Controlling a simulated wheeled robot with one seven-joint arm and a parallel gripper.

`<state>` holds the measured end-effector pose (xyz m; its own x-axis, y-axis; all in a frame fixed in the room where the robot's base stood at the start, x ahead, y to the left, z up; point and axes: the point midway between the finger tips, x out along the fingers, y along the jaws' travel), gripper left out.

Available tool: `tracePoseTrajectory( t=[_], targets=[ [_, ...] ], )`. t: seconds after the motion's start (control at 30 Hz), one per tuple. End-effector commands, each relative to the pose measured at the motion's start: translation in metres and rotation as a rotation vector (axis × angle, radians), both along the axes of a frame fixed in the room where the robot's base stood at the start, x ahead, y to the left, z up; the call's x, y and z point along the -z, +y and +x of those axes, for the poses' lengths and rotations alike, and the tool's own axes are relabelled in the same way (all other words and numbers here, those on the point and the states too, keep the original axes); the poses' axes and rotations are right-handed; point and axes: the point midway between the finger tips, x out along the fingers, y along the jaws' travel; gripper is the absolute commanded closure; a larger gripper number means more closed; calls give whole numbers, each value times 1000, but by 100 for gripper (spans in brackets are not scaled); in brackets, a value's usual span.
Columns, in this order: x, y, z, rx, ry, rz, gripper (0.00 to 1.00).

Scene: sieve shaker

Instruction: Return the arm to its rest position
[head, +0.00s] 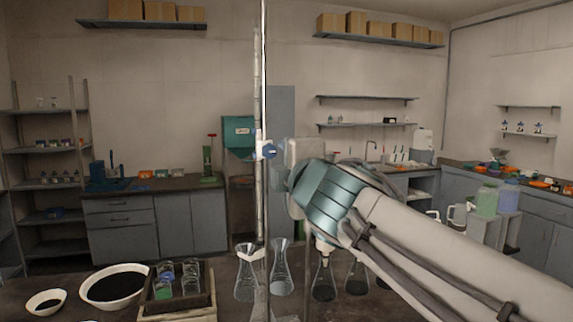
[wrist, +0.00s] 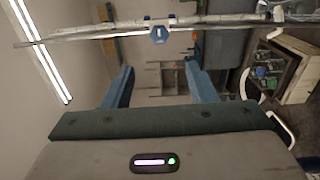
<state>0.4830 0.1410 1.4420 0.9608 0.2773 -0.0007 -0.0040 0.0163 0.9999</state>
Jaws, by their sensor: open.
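My arm (head: 440,245) reaches in from the lower right of the head view, with its teal wrist section (head: 325,195) near the middle. I cannot make out the fingers in the head view. In the wrist view, my gripper (wrist: 160,70) shows two blue fingers spread apart with nothing between them. A tall glass burette (head: 257,100) with a blue stopcock (head: 268,150) stands just left of the wrist. In the wrist view, the burette (wrist: 100,33) crosses beyond the fingertips, its blue stopcock (wrist: 159,34) showing between the fingers.
Several flasks (head: 246,275) stand on the near bench below the wrist, some partly behind my arm. A wooden tray (head: 208,305) with glassware and a white bowl (head: 113,287) of dark material are at the lower left. Cabinets (head: 160,225) line the back wall.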

Motion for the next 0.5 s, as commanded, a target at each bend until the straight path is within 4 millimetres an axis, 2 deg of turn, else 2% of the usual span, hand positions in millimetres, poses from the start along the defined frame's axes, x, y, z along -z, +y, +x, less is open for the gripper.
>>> tracePoseTrajectory(
  t=[0.43, 0.5],
  targets=[
    [0, 0, -1, 0, 0, 1, 48],
    [20, -16, 1, 53, 66, 59, 48]
  ],
)
